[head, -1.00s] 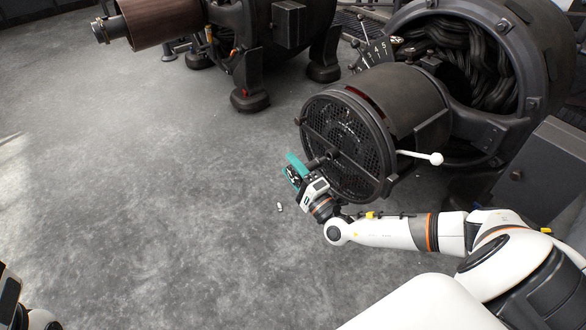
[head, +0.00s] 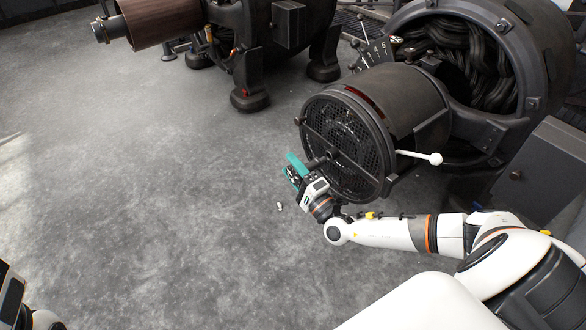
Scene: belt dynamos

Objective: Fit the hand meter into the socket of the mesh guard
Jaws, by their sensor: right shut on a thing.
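The mesh guard (head: 350,125) is the round perforated face on the end of the dark dynamo, right of centre. A dark stub sticks out from its middle, close to the gripper. The hand meter (head: 293,166) is a small teal thing just left of the guard's lower left part. My right gripper (head: 301,178) is shut on it, in front of the guard. Whether the meter touches the stub, I cannot tell. My left arm shows only in part at the lower left corner, with its gripper not clearly visible.
The large dynamo housing (head: 480,60) with dark windings stands at the upper right. A white-knobbed lever (head: 436,159) sticks out right of the guard. Another machine (head: 270,40) stands at the back. A small pale object (head: 280,207) lies on the floor. The floor at left is clear.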

